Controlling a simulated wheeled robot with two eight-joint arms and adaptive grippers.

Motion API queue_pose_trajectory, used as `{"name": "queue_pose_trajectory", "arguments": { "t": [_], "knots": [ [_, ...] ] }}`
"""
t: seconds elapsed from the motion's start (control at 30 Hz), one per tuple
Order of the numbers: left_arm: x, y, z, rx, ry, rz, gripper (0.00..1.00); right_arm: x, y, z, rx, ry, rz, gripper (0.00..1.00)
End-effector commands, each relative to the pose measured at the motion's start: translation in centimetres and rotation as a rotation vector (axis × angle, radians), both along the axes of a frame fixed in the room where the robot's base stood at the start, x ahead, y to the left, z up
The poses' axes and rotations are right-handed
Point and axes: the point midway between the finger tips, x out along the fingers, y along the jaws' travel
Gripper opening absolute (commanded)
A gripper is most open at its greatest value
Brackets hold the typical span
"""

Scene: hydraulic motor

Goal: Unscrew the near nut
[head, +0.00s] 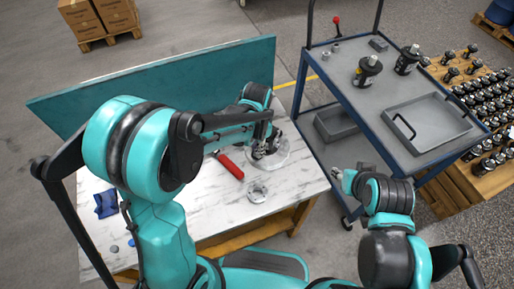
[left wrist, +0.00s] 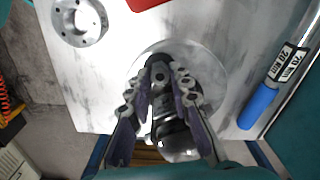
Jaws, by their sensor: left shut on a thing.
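The dark hydraulic motor (head: 259,151) stands on a clear round base (head: 280,158) on the table, mostly covered by my left gripper (head: 266,141). In the left wrist view the motor (left wrist: 168,125) shows between and below the fingers. My left gripper (left wrist: 160,72) points down over it, with its fingertips closed together on a small dark part at the motor. I take this part for the near nut; its outline is hidden by the fingers. My right gripper (head: 343,181) is beyond the table's right edge, apart from the motor; its jaws are too small to read.
A metal flange (head: 257,193) and a red-handled tool (head: 230,166) lie on the marble table (head: 215,222). A blue-handled torque tool (left wrist: 262,103) lies beside the base in the left wrist view. A teal panel (head: 160,82) stands behind; a trolley (head: 425,120) stands right.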

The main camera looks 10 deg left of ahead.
Motion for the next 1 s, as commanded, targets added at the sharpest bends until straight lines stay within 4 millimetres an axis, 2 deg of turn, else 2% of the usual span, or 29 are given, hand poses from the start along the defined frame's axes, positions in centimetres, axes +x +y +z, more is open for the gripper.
{"name": "queue_pose_trajectory", "arguments": {
  "t": [0.1,0.2,0.57,0.8,1.0],
  "knots": [
    [0.01,0.01,0.0,0.0,0.0,0.17,0.0,0.0,0.0,-0.21,0.0,0.0,0.0,0.4],
    [0.01,0.01,0.04,0.0,0.0,0.258,0.0,-0.01,0.0,-0.25,0.0,0.0,0.0,0.4],
    [0.01,0.01,0.06,0.0,0.0,0.308,0.0,0.0,0.0,-0.26,0.0,0.0,0.0,0.4],
    [0.01,0.01,0.1,0.0,0.0,0.613,0.0,0.0,0.0,-0.49,0.0,0.0,0.0,0.4],
    [0.01,0.01,0.14,0.0,0.0,0.685,0.0,0.0,0.0,-0.5,0.0,0.0,0.0,0.4]
  ]
}}
